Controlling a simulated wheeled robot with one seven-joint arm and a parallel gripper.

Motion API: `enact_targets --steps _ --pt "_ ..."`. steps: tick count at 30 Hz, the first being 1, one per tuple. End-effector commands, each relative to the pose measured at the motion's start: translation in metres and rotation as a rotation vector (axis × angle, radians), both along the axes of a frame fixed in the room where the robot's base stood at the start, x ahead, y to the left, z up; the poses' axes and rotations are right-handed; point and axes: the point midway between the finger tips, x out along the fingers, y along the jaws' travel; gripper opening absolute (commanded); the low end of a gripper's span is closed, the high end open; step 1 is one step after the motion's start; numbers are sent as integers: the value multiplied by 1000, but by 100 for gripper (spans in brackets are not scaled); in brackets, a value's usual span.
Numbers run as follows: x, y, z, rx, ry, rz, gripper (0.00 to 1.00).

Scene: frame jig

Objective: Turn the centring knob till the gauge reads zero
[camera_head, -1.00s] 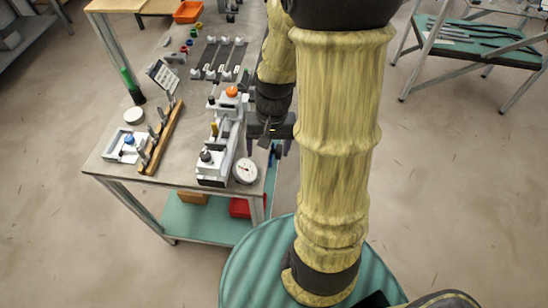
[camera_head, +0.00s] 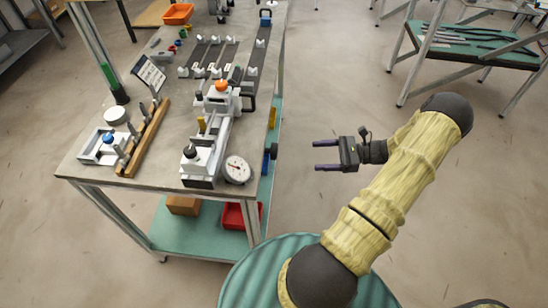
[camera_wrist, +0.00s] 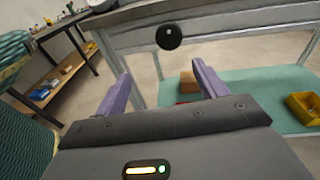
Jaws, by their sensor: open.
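The jig (camera_head: 207,132) stands along the table's right side, a pale frame with an orange-topped block. The round white gauge (camera_head: 237,169) is at its near end; its reading is too small to tell. A black round knob (camera_head: 274,151) sticks out at the table's right edge. It also shows in the wrist view (camera_wrist: 169,37), face on, beyond and slightly above the space between my fingers. My gripper (camera_head: 316,155) is open and empty, its purple fingers pointing left toward the knob, with a clear gap between. The fingers flank empty space in the wrist view (camera_wrist: 160,72).
A wooden pin rack (camera_head: 144,138), a white block with a blue knob (camera_head: 102,146) and a sign (camera_head: 148,72) are on the table's left. A lower teal shelf (camera_head: 185,235) holds boxes. Floor right of the table is open.

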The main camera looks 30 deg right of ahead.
Motion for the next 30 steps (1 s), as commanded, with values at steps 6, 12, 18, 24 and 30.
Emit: enact_targets --steps 6,12,18,24,30 --pt "-8 -25 -11 97 -33 -99 72" --pt "-8 -24 -10 95 -32 -98 72" --pt "-4 -19 -10 96 -31 -96 72" --pt "11 5 -9 96 -29 -90 72" --pt "32 35 -9 95 -30 -87 72"
